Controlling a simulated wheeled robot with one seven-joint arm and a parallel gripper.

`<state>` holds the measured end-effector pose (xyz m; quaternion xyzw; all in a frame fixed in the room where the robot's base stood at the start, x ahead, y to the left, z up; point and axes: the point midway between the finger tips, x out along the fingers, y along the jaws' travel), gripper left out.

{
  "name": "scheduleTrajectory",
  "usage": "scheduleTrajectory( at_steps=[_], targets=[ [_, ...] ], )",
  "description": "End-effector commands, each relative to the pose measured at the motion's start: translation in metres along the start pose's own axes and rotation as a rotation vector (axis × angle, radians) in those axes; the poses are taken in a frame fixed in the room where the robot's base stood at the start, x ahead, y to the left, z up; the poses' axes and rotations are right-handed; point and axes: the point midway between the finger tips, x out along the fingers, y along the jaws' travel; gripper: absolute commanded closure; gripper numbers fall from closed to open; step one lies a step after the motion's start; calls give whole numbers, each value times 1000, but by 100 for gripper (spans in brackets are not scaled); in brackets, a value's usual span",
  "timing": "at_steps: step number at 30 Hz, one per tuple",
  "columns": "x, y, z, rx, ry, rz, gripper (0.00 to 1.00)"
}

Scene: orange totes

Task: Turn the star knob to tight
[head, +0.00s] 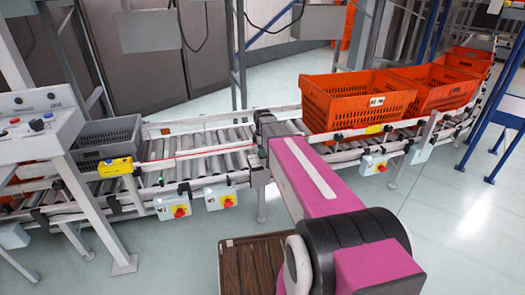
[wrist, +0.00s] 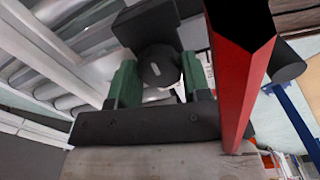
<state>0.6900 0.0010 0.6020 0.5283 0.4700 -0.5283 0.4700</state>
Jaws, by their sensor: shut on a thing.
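The star knob (wrist: 157,66) shows in the wrist view as a dark, rounded part with a short white mark on its face. It sits in front of a black block. My gripper (wrist: 160,76) has one green finger on each side of the knob and is shut on it. The knob's lobes are not clear, and I cannot read how tight it is. In the head view my gripper (head: 268,125) is at the conveyor's near rail, and the knob is hidden there.
A red bar (wrist: 240,75) runs close beside my gripper in the wrist view. The roller conveyor (head: 210,162) carries a grey tote (head: 110,138) at left and orange totes (head: 350,105) at right. Switch boxes (head: 172,207) hang on the near side.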

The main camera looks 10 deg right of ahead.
Motion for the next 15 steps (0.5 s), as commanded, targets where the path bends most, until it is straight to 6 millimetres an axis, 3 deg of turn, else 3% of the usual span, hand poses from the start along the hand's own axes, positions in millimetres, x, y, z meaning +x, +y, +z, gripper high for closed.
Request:
scheduleTrajectory(
  at_steps=[15],
  targets=[
    [0, 0, 0, 424, 0, 0, 80]
  ],
)
